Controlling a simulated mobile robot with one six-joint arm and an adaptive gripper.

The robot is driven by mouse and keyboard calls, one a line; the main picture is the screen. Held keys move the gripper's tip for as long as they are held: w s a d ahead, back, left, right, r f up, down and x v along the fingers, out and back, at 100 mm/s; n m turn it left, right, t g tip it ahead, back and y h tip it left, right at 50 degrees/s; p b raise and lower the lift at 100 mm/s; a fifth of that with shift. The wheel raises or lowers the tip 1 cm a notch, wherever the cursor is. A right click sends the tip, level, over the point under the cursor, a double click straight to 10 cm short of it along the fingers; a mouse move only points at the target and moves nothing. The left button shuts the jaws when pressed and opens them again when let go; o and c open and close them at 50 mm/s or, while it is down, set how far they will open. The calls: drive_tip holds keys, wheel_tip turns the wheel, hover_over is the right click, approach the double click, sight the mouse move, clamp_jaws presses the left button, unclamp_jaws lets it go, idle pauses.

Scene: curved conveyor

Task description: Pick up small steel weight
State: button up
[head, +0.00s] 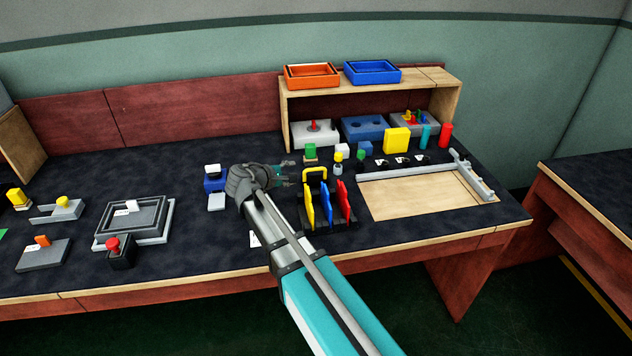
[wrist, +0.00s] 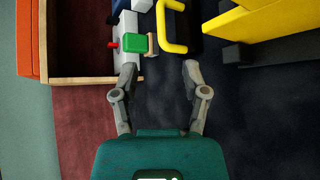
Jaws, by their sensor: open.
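I cannot single out the small steel weight for certain. Several small dark pieces with pale labels (head: 402,161) stand in a row behind the wooden board; they are too small to identify.
The panel rack (head: 328,208) stands close to my gripper. A wooden shelf (head: 370,88) carries an orange tray (head: 311,75) and a blue tray (head: 372,71). A grey rail frames a wooden board (head: 415,196) at right. A grey tray (head: 134,222) and red button (head: 113,243) are at left.

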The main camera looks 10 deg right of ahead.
sight(312, 170)
drive_tip(key=shift+b+x, duration=1)
drive_tip(key=shift+x, duration=2.1)
drive_tip(key=shift+f, duration=0.1)
drive_tip(key=b+x, duration=0.2)
drive_tip(key=x, duration=0.2)
drive_tip(key=shift+w+a+f, duration=0.1)
drive_tip(key=shift+f, duration=0.1)
drive_tip(key=shift+w+d+f, duration=0.1)
drive_tip(key=shift+w+d, duration=0.15)
drive_tip(key=shift+d, duration=0.15)
drive_tip(key=shift+c, duration=0.3)
clamp_jaws()
